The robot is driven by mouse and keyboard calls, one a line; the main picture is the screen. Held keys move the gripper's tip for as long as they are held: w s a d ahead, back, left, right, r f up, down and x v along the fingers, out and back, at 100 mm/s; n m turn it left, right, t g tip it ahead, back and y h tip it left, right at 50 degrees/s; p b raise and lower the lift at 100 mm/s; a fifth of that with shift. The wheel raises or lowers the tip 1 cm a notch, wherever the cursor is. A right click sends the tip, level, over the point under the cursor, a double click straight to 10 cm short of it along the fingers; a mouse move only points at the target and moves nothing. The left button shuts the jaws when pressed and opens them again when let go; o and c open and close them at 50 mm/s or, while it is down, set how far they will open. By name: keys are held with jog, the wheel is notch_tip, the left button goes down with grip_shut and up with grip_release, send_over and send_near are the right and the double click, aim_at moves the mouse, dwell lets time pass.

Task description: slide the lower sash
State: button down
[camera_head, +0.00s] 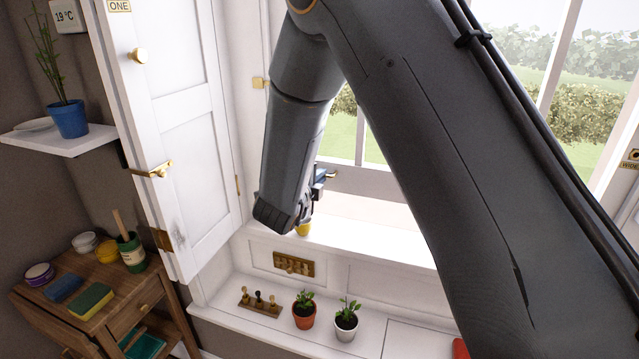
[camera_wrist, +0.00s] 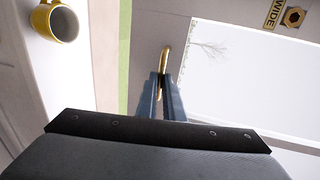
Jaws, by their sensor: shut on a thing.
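The lower sash shows in the head view as a pale bottom rail (camera_head: 375,186) under the glass, behind my arm. In the wrist view its rail (camera_wrist: 148,30) runs beside a large bright pane. A brass sash handle (camera_wrist: 165,58) stands on the rail. My gripper (camera_wrist: 163,80) has its blue fingers closed around the near end of this handle. In the head view my gripper (camera_head: 321,182) is partly hidden by my wrist, with a bit of brass at its tip. A narrow green strip shows along the rail's sill side in the wrist view.
A yellow mug (camera_wrist: 62,22) stands on the sill, and shows below my wrist in the head view (camera_head: 303,229). An open white shutter (camera_head: 185,130) stands to the left. Potted plants (camera_head: 304,309) stand on the lower ledge. A "WIDE" plate (camera_wrist: 285,14) is at the right.

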jog(key=c, duration=1.9)
grip_release()
jog(key=b+v, duration=0.1)
jog(key=v, duration=0.6)
jog(key=shift+s+a+b, duration=0.15)
jog(key=shift+s+b, duration=0.2)
jog(key=shift+s, duration=0.05)
jog(key=shift+w, duration=0.1)
